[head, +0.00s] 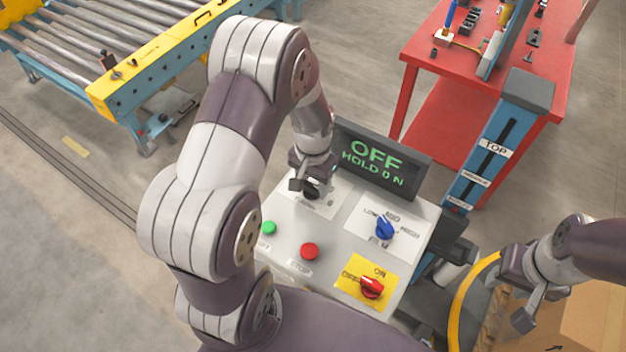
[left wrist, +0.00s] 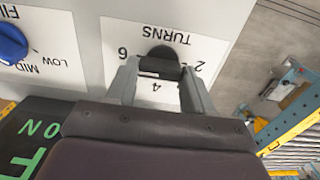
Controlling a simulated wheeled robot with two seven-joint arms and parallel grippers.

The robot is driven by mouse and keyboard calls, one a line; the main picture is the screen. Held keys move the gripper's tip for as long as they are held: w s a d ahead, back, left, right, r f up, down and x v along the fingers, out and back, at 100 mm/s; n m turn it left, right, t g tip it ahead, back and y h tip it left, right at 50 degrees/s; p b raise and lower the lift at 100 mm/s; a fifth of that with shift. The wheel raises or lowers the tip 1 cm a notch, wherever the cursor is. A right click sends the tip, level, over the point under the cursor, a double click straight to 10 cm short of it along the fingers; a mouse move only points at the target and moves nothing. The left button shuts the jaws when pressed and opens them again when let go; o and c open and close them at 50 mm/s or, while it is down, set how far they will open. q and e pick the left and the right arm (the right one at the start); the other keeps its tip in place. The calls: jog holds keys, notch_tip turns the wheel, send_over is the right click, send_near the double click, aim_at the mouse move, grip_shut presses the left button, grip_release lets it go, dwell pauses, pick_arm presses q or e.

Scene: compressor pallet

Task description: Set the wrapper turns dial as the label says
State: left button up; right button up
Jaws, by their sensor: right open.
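The black wrapper turns dial (head: 311,190) sits at the upper left of the grey control panel (head: 335,240). In the left wrist view the dial (left wrist: 161,60) shows upside down, with TURNS and the marks 2, 4 and 6 around it. My left gripper (head: 308,187) is at the dial, one finger on each side of it (left wrist: 160,72). I cannot tell whether the fingers press on it, and the dial's pointer is hidden. My right gripper (head: 528,305) is open and empty at the lower right, away from the panel. No label naming a turns value is readable.
The panel also has a blue film knob (head: 385,229), a red OFF/ON switch (head: 371,288), a green button (head: 268,228) and a red stop button (head: 309,251). A screen (head: 376,162) reading OFF, HOLD 0 N stands behind. A cardboard box (head: 585,325) is at lower right.

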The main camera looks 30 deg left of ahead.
pick_arm(q)
jog(key=shift+n, duration=0.3)
jog(key=n+p, duration=0.1)
jog(key=n, duration=0.7)
jog(key=shift+a+n, duration=0.1)
jog(key=shift+n, duration=0.3)
jog(key=n+p, duration=0.1)
jog(key=n, duration=0.3)
jog(key=shift+w+n, duration=0.1)
jog(key=shift+n, duration=0.2)
jog(key=shift+a+n, duration=0.1)
jog(key=shift+n, duration=1.8)
jog(key=o, duration=0.9)
jog(key=shift+o, duration=0.7)
